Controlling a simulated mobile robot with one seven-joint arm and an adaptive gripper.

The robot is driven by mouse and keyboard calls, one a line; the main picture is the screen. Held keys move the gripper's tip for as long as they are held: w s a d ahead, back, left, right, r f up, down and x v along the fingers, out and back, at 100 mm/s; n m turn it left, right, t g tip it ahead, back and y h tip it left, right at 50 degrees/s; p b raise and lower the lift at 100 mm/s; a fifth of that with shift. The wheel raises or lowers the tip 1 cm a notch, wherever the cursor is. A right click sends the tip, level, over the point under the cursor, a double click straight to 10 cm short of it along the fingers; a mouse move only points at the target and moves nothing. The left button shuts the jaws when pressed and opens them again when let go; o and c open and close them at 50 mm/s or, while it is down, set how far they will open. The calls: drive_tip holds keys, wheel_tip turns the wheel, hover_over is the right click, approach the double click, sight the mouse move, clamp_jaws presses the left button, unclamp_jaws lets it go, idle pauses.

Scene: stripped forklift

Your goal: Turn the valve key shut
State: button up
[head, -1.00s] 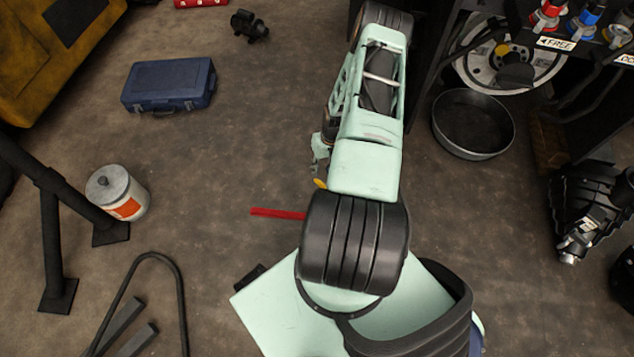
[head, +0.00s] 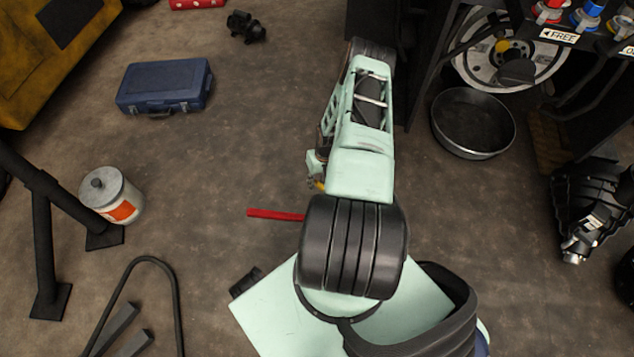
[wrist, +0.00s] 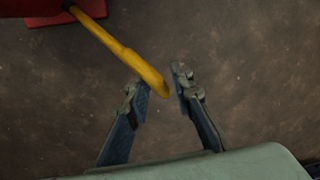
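The valve key looks to be a yellow rod (wrist: 118,50) in the wrist view, running from a red body (wrist: 30,6) at the top left towards my gripper (wrist: 158,84). My gripper is open. The rod's rounded tip is at the gap between the two fingers, nearer the left fingertip. I cannot tell whether it touches that finger or how far in depth it lies between them. In the head view only a small yellow bit (head: 319,185) shows beside my pale green arm, and the gripper is not clearly visible there.
A red bar (head: 274,214) lies left of my arm. A blue case (head: 165,88), a white canister (head: 112,197) and a black stand (head: 45,235) are farther left. A dark round pan (head: 473,123) and the forklift's dark frame are to the right. Open floor lies between.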

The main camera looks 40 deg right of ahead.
clamp_jaws()
drive_tip(key=shift+r+h+p, duration=0.1)
drive_tip(key=shift+h+p, duration=0.2)
drive_tip(key=shift+p, duration=0.1)
drive_tip(key=shift+a+m+h+p, duration=0.2)
drive_tip(key=shift+m+h+p, duration=0.2)
drive_tip(key=shift+m+p, duration=0.1)
drive_tip(key=shift+m+t+h, duration=0.4)
drive_tip(key=shift+m+h, duration=0.2)
drive_tip(key=shift+h, duration=0.2)
drive_tip(key=m+h+b, duration=0.1)
drive_tip(key=m+h, duration=0.1)
drive_tip(key=shift+w+a+f+t+h+b, duration=0.15)
drive_tip(key=shift+f+t+h+b, duration=0.15)
drive_tip(key=shift+f+h+b, duration=0.1)
drive_tip(key=shift+m+h+b, duration=0.7)
drive_tip(key=shift+b, duration=0.5)
drive_tip(key=shift+r, duration=0.1)
